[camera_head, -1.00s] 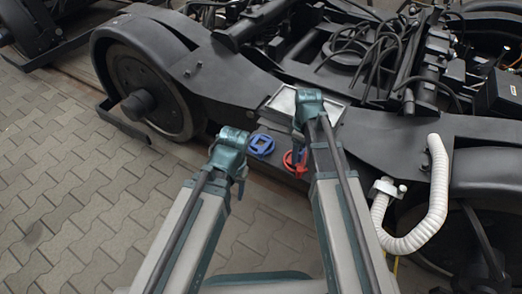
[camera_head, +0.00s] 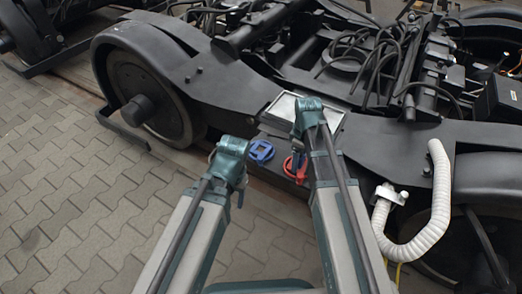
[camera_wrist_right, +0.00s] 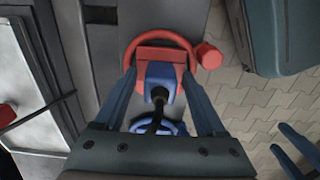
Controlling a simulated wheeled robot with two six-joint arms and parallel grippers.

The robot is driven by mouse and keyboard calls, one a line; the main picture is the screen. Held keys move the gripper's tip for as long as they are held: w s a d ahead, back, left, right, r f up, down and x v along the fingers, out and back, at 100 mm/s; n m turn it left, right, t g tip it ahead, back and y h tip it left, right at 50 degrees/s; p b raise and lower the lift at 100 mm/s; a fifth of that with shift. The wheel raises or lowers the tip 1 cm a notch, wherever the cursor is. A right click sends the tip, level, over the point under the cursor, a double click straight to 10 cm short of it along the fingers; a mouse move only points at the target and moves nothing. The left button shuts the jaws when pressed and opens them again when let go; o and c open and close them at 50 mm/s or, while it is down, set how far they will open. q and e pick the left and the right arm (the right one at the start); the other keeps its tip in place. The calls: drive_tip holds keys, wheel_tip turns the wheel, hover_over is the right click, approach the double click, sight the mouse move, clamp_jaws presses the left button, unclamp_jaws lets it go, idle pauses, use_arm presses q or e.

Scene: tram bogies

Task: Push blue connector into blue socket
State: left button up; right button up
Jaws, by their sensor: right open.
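The blue socket (camera_head: 261,151) is a blue ring with a square opening on the bogie frame, left of the red socket (camera_head: 294,170). In the right wrist view the red socket (camera_wrist_right: 184,49) has a red block in its ring. The blue connector (camera_wrist_right: 155,72), with a black cable, sits at this block; how deep it sits I cannot tell. My right gripper (camera_wrist_right: 160,82) is open, its fingers on either side of the connector. The blue socket (camera_wrist_right: 178,127) is partly hidden behind the cable and my gripper. My left gripper (camera_head: 241,187) hangs left of the blue socket, fingers apart in the wrist view.
A white corrugated hose (camera_head: 438,195) curves at the right of the bogie. A metal-rimmed tray (camera_head: 283,104) lies behind the right wrist. The wheel (camera_head: 150,105) stands at left. Paving (camera_head: 70,190) in front is clear.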

clamp_jaws()
idle(0.3)
use_arm(q)
wheel_tip(320, 180, up, 6)
drive_tip(key=p, duration=0.6)
drive_tip(key=shift+d, duration=0.15)
use_arm(e)
drive_tip(key=shift+r, duration=3.05)
